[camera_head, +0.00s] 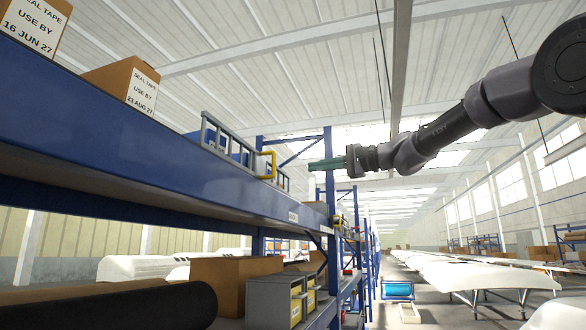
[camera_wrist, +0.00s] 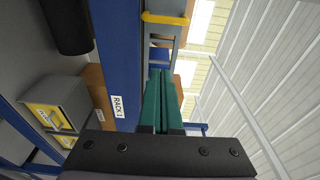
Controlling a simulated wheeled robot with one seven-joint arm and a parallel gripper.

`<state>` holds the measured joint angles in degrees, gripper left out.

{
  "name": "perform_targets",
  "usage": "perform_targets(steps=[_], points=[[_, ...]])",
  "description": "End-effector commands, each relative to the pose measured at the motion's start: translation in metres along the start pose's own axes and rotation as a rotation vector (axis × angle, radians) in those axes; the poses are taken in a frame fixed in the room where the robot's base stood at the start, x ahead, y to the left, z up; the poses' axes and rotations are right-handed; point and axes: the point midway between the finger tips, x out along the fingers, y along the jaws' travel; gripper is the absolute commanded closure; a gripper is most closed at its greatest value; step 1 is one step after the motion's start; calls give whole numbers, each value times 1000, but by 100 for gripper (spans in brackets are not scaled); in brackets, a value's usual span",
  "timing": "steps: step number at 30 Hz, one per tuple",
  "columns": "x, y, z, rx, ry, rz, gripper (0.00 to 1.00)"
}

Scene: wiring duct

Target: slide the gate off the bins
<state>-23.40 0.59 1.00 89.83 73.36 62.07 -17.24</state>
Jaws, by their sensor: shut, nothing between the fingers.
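The gate (camera_head: 214,128) is a grey frame standing along the front of the upper blue shelf. A yellow handle (camera_head: 268,165) sticks out near its right end. Blue bins (camera_head: 240,152) show partly behind the gate; its bars hide the rest. My gripper (camera_head: 309,165) has green fingers, shut and empty, pointing left towards the handle's end of the gate. In the wrist view the shut fingers (camera_wrist: 160,71) lie below the yellow handle (camera_wrist: 165,18), with a gap between. I cannot tell whether the fingertips touch the gate's end.
The blue shelf beam (camera_head: 150,145) runs below the gate, with a RACK label (camera_head: 293,217). Cartons (camera_head: 125,82) stand left on the same shelf. A carton (camera_head: 235,278) and a grey box with yellow fronts (camera_head: 275,300) stand on the shelf below. The aisle at right is open.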

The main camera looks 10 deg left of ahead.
Motion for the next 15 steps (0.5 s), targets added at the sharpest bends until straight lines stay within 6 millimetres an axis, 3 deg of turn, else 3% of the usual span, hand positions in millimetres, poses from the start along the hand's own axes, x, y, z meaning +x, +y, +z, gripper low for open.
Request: perform_targets(steps=[5, 15], points=[[24, -1, 1, 3, -6, -5, 100], [96, 0, 1, 2, -4, -3, 100]])
